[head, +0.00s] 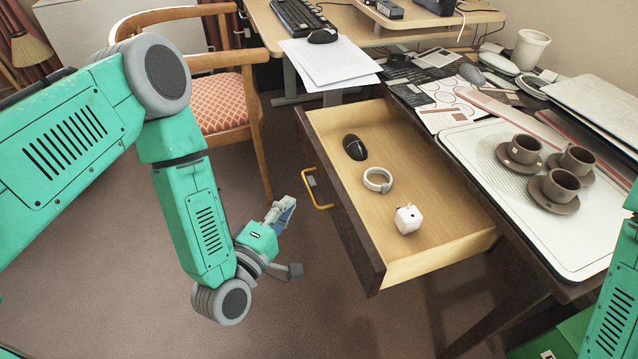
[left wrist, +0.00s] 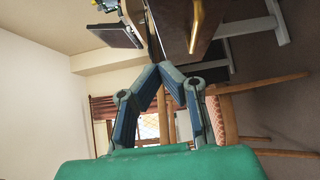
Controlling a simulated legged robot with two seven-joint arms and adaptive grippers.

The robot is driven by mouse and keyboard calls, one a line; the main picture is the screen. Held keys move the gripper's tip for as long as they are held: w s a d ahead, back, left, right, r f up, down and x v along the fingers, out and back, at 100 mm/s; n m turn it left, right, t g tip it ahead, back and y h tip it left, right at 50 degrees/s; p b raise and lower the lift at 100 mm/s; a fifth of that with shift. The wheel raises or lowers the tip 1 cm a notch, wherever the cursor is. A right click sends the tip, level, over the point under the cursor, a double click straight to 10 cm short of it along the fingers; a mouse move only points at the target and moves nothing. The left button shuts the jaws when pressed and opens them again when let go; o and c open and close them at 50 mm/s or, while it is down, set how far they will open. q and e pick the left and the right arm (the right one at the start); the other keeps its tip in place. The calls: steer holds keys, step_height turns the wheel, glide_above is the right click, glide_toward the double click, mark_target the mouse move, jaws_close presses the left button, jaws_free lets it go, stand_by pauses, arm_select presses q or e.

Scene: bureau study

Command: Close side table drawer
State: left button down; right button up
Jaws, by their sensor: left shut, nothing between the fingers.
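The side table drawer (head: 440,255) is pulled well out of the dark wooden side table. Its front has a yellow bar handle (head: 318,189) facing left toward my arm. In the drawer lie a black mouse (head: 355,147), a white ring-shaped item (head: 378,180) and a small white cube (head: 408,218). My left gripper (head: 284,210) is left of the drawer front, a short way from the handle and not touching it. It is shut and empty; the left wrist view shows its fingertips (left wrist: 160,68) together and the handle (left wrist: 197,20) above. My right gripper is not seen.
On the side table, a white tray (head: 475,150) holds several brown cups on saucers. A wooden chair (head: 225,105) with a patterned seat stands behind my left arm. A desk (head: 265,20) is at the back. Carpet is clear before the drawer.

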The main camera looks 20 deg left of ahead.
mark_target(326, 174)
arm_select(q)
steer(key=w+d, duration=0.1)
steer(key=w, duration=0.1)
steer(key=w+b, duration=0.1)
steer(key=w, duration=0.1)
steer(key=w+d, duration=0.1)
steer(key=w, duration=0.1)
steer(key=shift+w+d+f+b, duration=0.1)
steer(key=shift+w+d+b, duration=0.2)
steer(key=shift+w+b, duration=0.1)
steer(key=shift+w+d+b, duration=0.3)
steer(key=shift+w+d, duration=0.2)
steer(key=shift+w, duration=0.1)
steer(key=shift+w+d, duration=0.1)
steer(key=shift+d, duration=0.55)
